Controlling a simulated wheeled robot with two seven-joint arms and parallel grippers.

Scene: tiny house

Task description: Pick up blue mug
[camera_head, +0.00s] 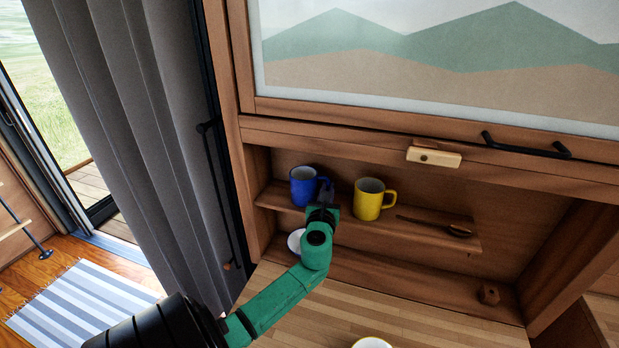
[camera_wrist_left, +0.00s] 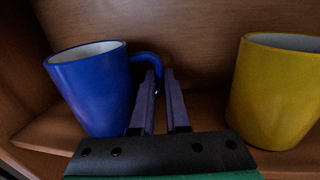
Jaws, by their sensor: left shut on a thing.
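The blue mug (camera_head: 303,187) is at the left end of the small wooden shelf, with its handle towards the right. My left gripper (camera_head: 326,192) reaches up from below and is shut on the mug's handle. In the left wrist view the blue mug (camera_wrist_left: 95,92) is at the left, and the gripper's two fingers (camera_wrist_left: 161,78) are at its handle, which they partly hide. The mug looks roughly upright; I cannot tell whether it touches the shelf. My right gripper is not in view.
A yellow mug (camera_head: 368,200) stands close to the right of the gripper on the shelf (camera_head: 420,222). A dark spoon-like object (camera_head: 455,230) lies farther right. A white dish (camera_head: 296,241) is below. The cubby's left wall (camera_head: 258,180) is close to the blue mug.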

